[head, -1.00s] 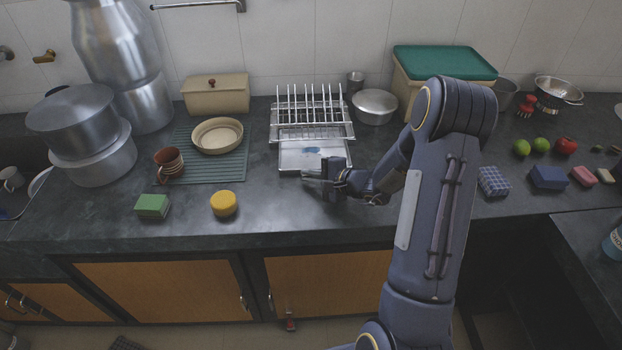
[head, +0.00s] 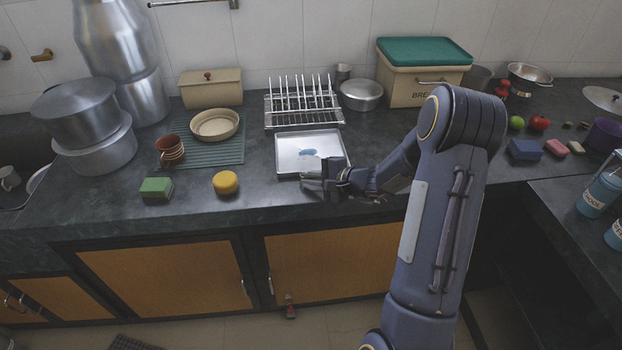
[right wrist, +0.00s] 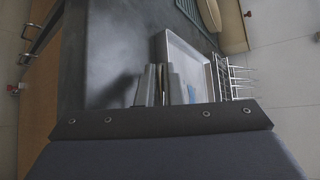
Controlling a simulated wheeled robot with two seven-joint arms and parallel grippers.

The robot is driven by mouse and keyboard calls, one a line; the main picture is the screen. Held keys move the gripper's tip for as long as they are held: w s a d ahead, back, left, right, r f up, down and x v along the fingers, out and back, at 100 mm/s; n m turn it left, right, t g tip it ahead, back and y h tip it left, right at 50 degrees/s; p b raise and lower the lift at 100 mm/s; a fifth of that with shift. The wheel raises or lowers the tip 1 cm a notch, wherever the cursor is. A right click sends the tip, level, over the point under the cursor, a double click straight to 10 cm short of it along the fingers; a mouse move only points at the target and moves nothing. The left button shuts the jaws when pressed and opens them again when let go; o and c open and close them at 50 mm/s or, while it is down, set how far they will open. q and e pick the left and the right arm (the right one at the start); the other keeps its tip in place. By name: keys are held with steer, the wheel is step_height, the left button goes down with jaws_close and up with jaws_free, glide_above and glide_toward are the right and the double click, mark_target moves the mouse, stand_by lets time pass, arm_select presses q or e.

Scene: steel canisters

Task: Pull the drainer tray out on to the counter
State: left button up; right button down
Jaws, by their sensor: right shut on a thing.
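The drainer tray (head: 289,146) is a shallow, pale metal tray lying flat on the dark counter, almost wholly in front of the wire dish rack (head: 295,117). A small blue patch (head: 308,152) shows on its floor. My right gripper (head: 318,181) is at the tray's front edge, shut on its rim. In the right wrist view, the fingers (right wrist: 160,86) are close together at the near rim of the tray (right wrist: 184,52), and the rack (right wrist: 226,76) stands beyond it. The exact grip is partly hidden by the fingers. My left gripper is out of view.
A yellow round tub (head: 226,183) and a green sponge (head: 156,188) lie to the left, near the counter (head: 265,200) edge. A mug (head: 170,150) and bowl (head: 214,125) stand on a ribbed mat (head: 225,155). A bread bin (head: 415,88) stands behind right.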

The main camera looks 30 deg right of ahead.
steer(key=c, duration=1.5)
jaws_free()
steer(key=v, duration=0.7)
steer(key=shift+s+d+r, duration=0.2)
steer(key=shift+s, duration=0.1)
